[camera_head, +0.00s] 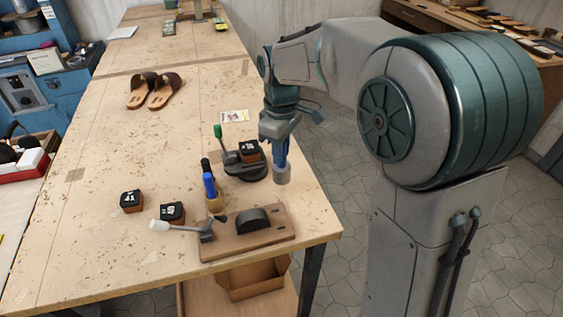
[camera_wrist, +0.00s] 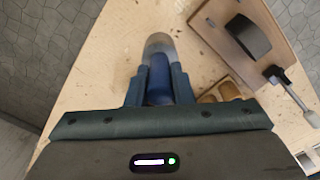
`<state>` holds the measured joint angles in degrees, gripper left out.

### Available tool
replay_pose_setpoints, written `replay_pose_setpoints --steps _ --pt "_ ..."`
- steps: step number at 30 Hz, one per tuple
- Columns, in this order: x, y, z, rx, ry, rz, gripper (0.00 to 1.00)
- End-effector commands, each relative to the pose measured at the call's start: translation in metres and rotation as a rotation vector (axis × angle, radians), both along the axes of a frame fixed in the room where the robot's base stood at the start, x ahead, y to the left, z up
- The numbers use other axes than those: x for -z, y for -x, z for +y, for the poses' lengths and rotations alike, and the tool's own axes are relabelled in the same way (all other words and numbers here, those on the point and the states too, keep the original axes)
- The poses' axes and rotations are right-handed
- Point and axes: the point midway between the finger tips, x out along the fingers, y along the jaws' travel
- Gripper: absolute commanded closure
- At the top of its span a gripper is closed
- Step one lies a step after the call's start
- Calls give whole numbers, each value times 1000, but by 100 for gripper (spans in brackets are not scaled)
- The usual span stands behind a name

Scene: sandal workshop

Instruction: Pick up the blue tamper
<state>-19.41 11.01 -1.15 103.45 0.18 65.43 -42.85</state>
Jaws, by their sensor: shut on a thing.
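The blue tamper (camera_head: 283,176) is a blue handle with a grey, rounded end that points down. My gripper (camera_head: 279,140) is shut on its blue handle near the right edge of the table. In the wrist view my gripper (camera_wrist: 160,82) has a finger on each side of the blue handle of the tamper (camera_wrist: 158,88), and its grey end sticks out past the fingertips. I cannot tell exactly how high the grey end is above the wood.
Left of my gripper are a round dark stand (camera_head: 246,170) with a green-knobbed lever, another blue-handled tool (camera_head: 209,186), and a wooden jig (camera_head: 228,244). Small dark blocks (camera_head: 131,201) and sandals (camera_head: 155,90) lie further left on the table (camera_head: 100,250).

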Motion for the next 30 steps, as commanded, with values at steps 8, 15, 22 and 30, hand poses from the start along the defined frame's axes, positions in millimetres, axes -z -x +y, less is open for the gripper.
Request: replay_pose_setpoints --steps 8,15,22,30 --pt "-33 41 -42 3 -2 -5 100" --pt "-56 69 -69 1 -1 -3 100" --pt "-67 81 -81 0 0 -1 100" --pt "-68 82 -82 -1 0 1 100"
